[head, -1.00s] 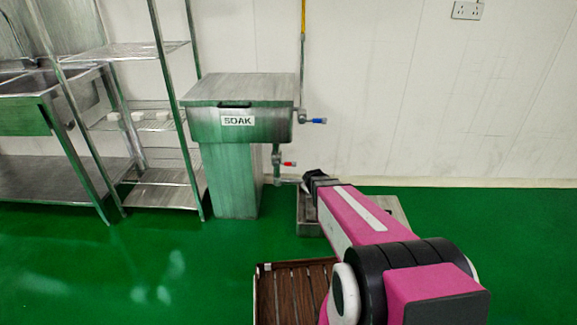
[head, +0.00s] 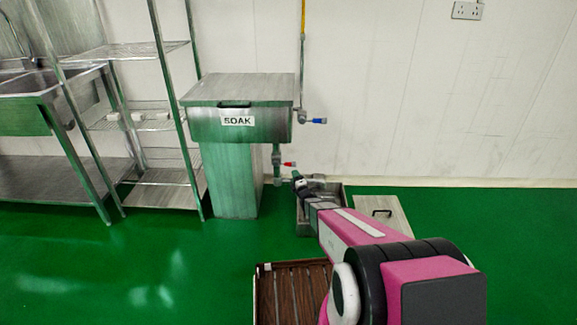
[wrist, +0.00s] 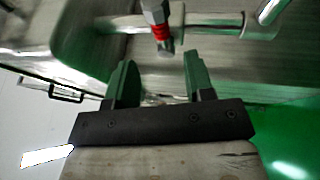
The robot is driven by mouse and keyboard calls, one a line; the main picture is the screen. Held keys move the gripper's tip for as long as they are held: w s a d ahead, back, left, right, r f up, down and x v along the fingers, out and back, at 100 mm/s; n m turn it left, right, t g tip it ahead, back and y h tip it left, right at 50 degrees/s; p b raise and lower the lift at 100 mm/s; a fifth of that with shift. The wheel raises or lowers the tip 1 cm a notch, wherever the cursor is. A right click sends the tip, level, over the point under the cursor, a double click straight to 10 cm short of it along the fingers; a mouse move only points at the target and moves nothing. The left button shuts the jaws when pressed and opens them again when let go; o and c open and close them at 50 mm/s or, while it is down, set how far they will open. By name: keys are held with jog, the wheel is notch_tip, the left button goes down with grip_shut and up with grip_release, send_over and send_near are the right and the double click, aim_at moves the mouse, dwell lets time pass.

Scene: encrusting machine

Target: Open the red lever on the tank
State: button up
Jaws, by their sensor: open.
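The red lever (head: 289,164) sits on the lower pipe at the right side of the steel tank marked SOAK (head: 225,125). My gripper (head: 296,177) is just below and slightly right of the lever in the head view, small and partly hidden by my own arm. In the wrist view the red lever (wrist: 161,32), with a grey tip, points down toward the gap between the fingers. My gripper (wrist: 159,60) is open and empty, one finger on each side of the lever's line. The lever appears just beyond the fingertips; contact cannot be told.
A blue lever (head: 318,121) is on the upper pipe. A floor basin (head: 305,215) lies under the gripper, with a flat lid (head: 384,212) on the floor to its right. A slatted brown crate (head: 290,290) is in front. A wire rack (head: 165,195) stands left.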

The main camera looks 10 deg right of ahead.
aim_at(289, 164)
jog(key=x, duration=1)
jog(key=shift+w, duration=0.15)
jog(key=shift+c, duration=0.4)
grip_shut()
